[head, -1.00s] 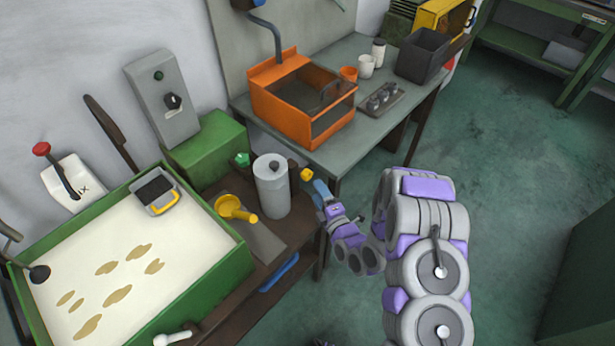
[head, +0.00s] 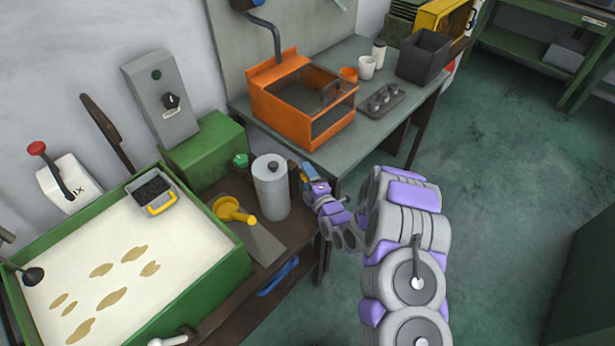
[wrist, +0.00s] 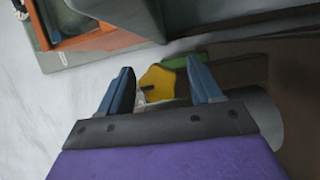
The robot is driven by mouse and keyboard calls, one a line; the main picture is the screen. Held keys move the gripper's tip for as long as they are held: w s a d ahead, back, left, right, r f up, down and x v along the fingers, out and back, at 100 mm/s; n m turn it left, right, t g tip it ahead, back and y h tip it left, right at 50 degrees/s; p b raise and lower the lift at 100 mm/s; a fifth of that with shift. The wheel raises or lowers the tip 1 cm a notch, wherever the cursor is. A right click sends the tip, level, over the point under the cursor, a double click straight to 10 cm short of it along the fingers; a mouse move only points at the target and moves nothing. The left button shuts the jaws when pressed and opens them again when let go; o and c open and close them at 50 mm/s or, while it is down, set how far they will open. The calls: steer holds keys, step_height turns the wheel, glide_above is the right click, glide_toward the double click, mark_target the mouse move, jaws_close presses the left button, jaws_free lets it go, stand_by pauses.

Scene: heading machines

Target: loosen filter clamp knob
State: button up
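The yellow clamp knob (wrist: 158,84) shows in the wrist view between the two blue fingers of my gripper (wrist: 161,70). The fingers are apart, one on each side of it; a gap shows on the left, and I cannot tell whether the right finger touches it. In the head view, my gripper (head: 306,172) is at the right side of the grey filter canister (head: 271,190), and its fingers largely hide the yellow knob there. The canister stands upright with a dark cap on top.
A green knob (head: 240,160) and a yellow funnel (head: 232,212) are left of the canister. A green-walled tray (head: 215,285) of pale liquid lies at the left. The grey table (head: 362,120) with an orange box (head: 275,100) stands behind. The green floor at right is clear.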

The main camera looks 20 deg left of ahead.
steer(key=shift+a+f, duration=0.1)
steer(key=c, duration=0.9)
steer(key=shift+p, duration=0.35)
steer(key=shift+m+g+h+p, duration=0.3)
steer(key=shift+m+g+p, duration=0.2)
steer(key=shift+m+p, duration=0.45)
steer(key=m+p, duration=0.1)
steer(key=m+g+p, duration=0.2)
steer(key=m, duration=0.1)
steer(key=shift+r+h+p, duration=0.25)
steer(key=shift+h+p, duration=0.05)
steer(key=shift+p, duration=0.05)
steer(key=shift+c, duration=0.2)
steer(key=m+g+p, duration=0.2)
steer(key=m+p, duration=0.1)
steer(key=p, duration=0.1)
steer(key=shift+f+m, duration=0.15)
steer(key=shift+m, duration=0.1)
